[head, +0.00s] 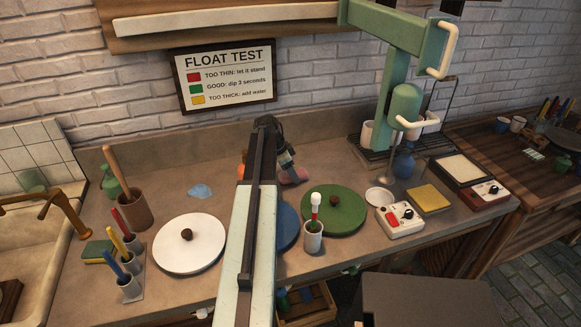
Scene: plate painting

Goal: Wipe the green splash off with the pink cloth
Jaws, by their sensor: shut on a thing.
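The pink cloth (296,175) is at the counter's back middle, under the tip of my arm. My gripper (287,166) points down at it and is shut on it; my arm hides part of this spot. Whether the cloth touches the counter is hard to tell. A faint green patch (33,181), which looks like the green splash, shows on the white tiles behind the sink at the far left, well away from my gripper.
A white lidded disc (188,246), a green disc (334,211) and a partly hidden blue disc (287,226) lie on the counter. A pale blue puddle (200,191), a brown pot (133,210), brush cups (132,242) and a brass tap (45,207) stand left. A green press (400,100) stands right.

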